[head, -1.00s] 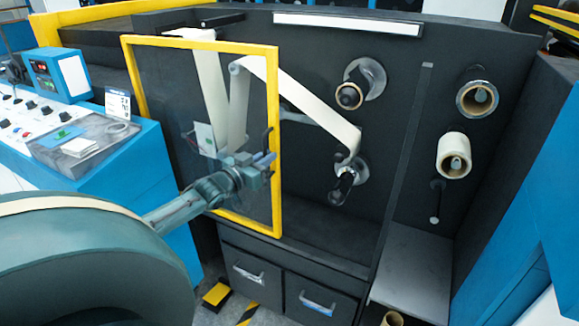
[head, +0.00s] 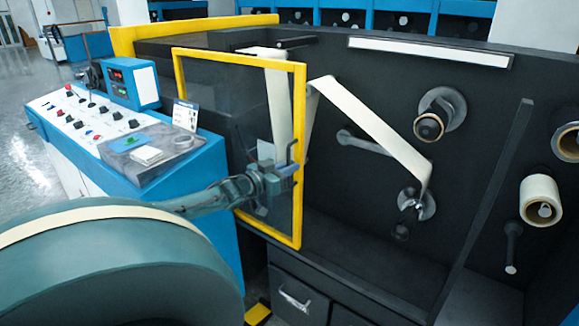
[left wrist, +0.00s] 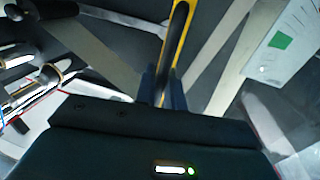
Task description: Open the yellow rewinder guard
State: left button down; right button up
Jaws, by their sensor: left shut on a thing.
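The yellow rewinder guard (head: 300,110) is a clear panel in a yellow frame, left of centre in the head view. It stands at an angle out from the dark machine face, with rollers uncovered to its right. A dark handle (head: 293,152) sits on its right upright. My left gripper (head: 287,171) is shut on the handle. In the left wrist view, the blue fingers (left wrist: 163,88) close around the dark handle, with the yellow upright (left wrist: 184,50) right behind it. The exact contact is partly hidden by the gripper body. My right gripper is not in view.
A blue control console (head: 205,165) with a switch panel stands left of the guard, close to my left forearm. A white web (head: 370,122) runs between rollers on the dark face (head: 380,75). Drawers (head: 295,292) lie below. A white roll (head: 541,200) is at right.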

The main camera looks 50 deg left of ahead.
pick_arm(q)
jog(key=c, duration=1.6)
grip_release()
jog(key=shift+o, duration=0.2)
jog(key=shift+s, duration=0.1)
jog(key=s+p, duration=0.3)
jog(key=s, duration=1)
jog(key=shift+d, duration=0.3)
jog(key=shift+w, duration=0.1)
